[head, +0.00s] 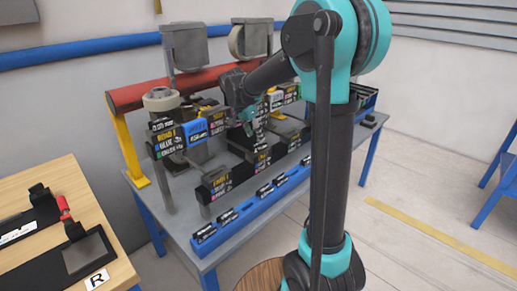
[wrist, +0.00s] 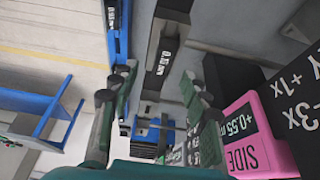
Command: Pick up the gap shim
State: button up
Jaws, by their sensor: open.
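My gripper (head: 246,118) is over the work table among dark labelled blocks; its fingers are partly hidden in the head view. In the wrist view my gripper (wrist: 157,82) is open, with one finger on each side and nothing clearly held. A dark grey labelled piece (wrist: 166,58), its label seeming to read in mm, shows beyond and between the fingertips. I cannot tell whether it is the gap shim. Several small dark labelled pieces (head: 228,216) lie along a blue rack (head: 252,209) at the table's front edge; any could be a shim, but their labels are too small to read.
A pink block (wrist: 252,130) marked SIDE +0.55 mm and a black lettered panel (wrist: 298,105) are close to the right finger. A red beam (head: 140,95) runs along the back of the table. A wooden bench (head: 45,182) stands at left. Open floor lies right.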

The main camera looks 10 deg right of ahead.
aim_at(258, 144)
jog(key=shift+w+x, duration=0.15)
jog(key=shift+x, duration=1.2)
jog(key=shift+w+x, duration=0.1)
jog(key=shift+x, duration=1.3)
jog(key=shift+a, duration=0.2)
grip_shut()
